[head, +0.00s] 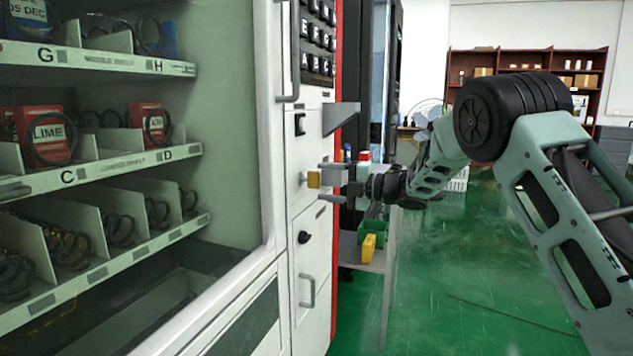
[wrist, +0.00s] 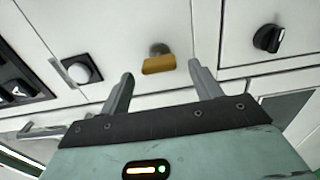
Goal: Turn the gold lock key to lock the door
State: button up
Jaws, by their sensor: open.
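The gold lock key (head: 314,179) sticks out from the white front panel of the vending machine, below a black switch. In the wrist view the gold key (wrist: 158,64) shows as a flat gold tab in front of a round metal lock cylinder. My gripper (head: 322,181) is level with the key, with one finger above it and one below it. In the wrist view my gripper (wrist: 160,80) is open, and the key lies between the two fingertips with gaps on both sides. I cannot tell how deep the key sits between the fingers.
A black switch (head: 299,125) and a metal ledge (head: 340,117) are above the key. A black knob (head: 304,237) and a handle (head: 308,291) are below. A glass-fronted display with shelves (head: 100,160) fills the left. A side table (head: 380,262) stands behind my gripper.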

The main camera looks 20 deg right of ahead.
jog(key=v, duration=1.3)
jog(key=shift+p, duration=0.4)
jog(key=shift+s+d, duration=0.15)
jog(key=shift+d, duration=0.05)
